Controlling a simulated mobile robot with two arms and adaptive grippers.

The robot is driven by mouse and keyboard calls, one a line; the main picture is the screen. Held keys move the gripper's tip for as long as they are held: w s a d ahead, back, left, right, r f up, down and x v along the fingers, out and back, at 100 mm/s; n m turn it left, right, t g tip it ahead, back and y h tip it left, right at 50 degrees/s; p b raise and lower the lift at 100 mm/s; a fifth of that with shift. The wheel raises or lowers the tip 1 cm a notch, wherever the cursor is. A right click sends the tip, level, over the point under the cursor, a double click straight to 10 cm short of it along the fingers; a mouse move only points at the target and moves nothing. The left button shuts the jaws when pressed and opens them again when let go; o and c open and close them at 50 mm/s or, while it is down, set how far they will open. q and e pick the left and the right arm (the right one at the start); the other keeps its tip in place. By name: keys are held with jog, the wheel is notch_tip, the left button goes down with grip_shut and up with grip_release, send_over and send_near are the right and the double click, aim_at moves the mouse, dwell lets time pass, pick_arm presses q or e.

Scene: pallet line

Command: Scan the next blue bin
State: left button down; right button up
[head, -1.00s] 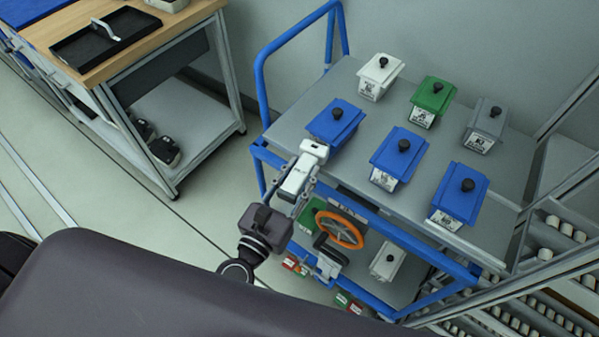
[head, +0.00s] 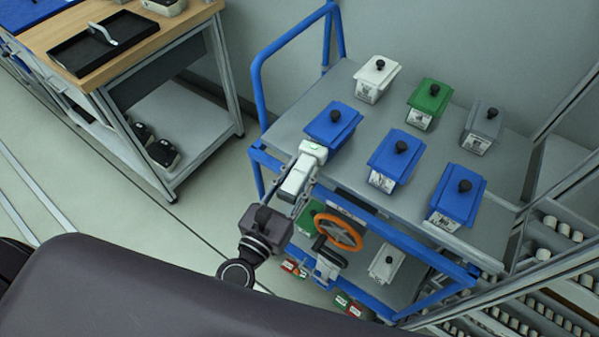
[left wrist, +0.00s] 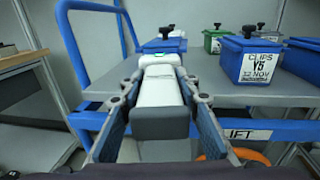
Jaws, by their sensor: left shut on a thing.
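My left gripper (head: 297,183) is shut on a white hand scanner (head: 312,151), whose head points away from me toward the cart. The scanner fills the middle of the left wrist view (left wrist: 160,88). Three blue bins with black knobs stand on the cart's top deck: a left one (head: 333,128) just beyond the scanner head, a middle one (head: 394,155) and a right one (head: 457,195). The scanner partly hides the left bin in the wrist view. My right gripper is out of view.
The blue-framed cart (head: 285,129) also bears a white bin (head: 374,78), a green bin (head: 427,103) and a grey bin (head: 480,127). A wooden bench (head: 165,42) stands left; roller racks stand right.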

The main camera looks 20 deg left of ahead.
aim_at(285, 199)
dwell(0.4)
pick_arm(q)
jog(key=shift+s+a+f, duration=0.1)
jog(key=shift+s, duration=0.3)
jog(key=b+v, duration=0.2)
jog(key=v, duration=0.3)
jog(key=shift+s, duration=0.4)
jog(key=shift+s+a+b, duration=0.15)
jog(key=shift+s+b, duration=0.3)
jog(key=shift+s, duration=0.15)
